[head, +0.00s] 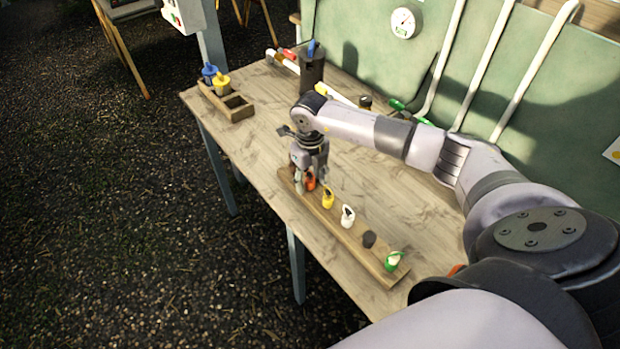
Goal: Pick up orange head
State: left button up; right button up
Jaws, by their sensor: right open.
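The orange head (310,182) stands near the far left end of a long wooden rack (347,238) on the table. My right gripper (311,184) points down over that end of the rack, with its fingers around or right beside the orange head. The fingers are open and partly hide the head, so I cannot tell whether they touch it. Yellow (328,198), white (347,216), black (369,239) and green (393,261) heads stand in the same rack, toward the near right. My left gripper is not in view.
A small wooden box (237,113) holds blue (209,72) and yellow (221,84) pieces at the far left.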

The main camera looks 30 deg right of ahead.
jog(key=c, duration=0.9)
notch_tip(320, 180, up, 20)
jog(key=b, duration=0.4)
jog(key=shift+b, duration=0.3)
jog(key=shift+r, duration=0.15)
jog(key=shift+r+p, duration=2.25)
jog(key=shift+r, duration=0.1)
